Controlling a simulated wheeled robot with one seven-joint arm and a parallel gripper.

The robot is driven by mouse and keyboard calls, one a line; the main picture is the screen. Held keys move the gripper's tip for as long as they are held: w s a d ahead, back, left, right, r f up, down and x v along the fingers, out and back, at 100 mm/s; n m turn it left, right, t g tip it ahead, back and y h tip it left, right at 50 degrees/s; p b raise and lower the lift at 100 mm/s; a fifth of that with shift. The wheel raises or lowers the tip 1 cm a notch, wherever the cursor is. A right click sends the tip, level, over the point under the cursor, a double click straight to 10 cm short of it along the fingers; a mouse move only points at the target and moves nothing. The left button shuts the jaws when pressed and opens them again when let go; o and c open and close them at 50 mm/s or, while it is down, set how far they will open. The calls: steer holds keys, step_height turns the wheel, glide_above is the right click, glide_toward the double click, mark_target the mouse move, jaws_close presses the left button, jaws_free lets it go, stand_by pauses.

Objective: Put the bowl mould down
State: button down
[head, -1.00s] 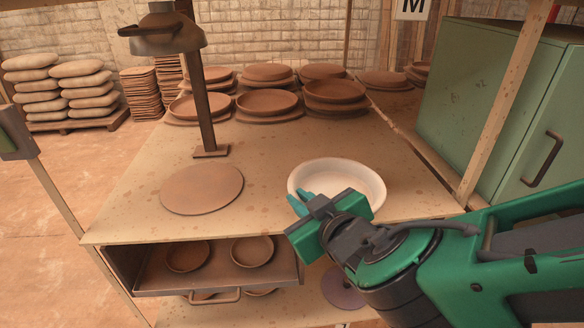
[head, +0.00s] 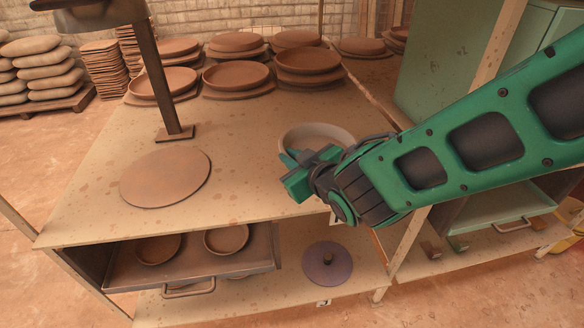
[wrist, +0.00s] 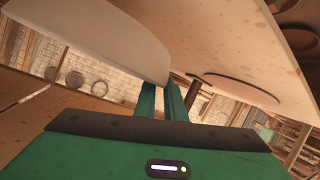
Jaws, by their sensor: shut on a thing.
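The bowl mould is a round, pale white bowl (head: 318,133), upright in the head view over the right part of the tabletop. My gripper (head: 291,157) is shut on its near left rim. The gripper and arm hide the bowl's near right side. In the wrist view the bowl's pale wall (wrist: 110,38) fills the upper left, and my closed fingers (wrist: 165,98) meet its lower edge. I cannot tell whether its base touches the tabletop.
A flat brown disc (head: 165,178) lies on the tabletop (head: 225,135) left of the bowl, near a lamp post (head: 160,85). Clay plates (head: 236,76) stand at the back. Below are a drawer with bowls (head: 190,262) and a purple disc (head: 328,265).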

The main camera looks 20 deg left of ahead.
steer(key=shift+w+a+f, duration=0.15)
steer(key=shift+w+f, duration=0.2)
steer(key=shift+w, duration=0.25)
steer(key=shift+w+a+f, duration=0.1)
steer(key=shift+w+f, duration=0.2)
steer(key=shift+w, duration=0.25)
steer(key=shift+f, duration=2.05)
steer(key=c, duration=1.8)
jaws_free()
steer(key=shift+c, duration=0.2)
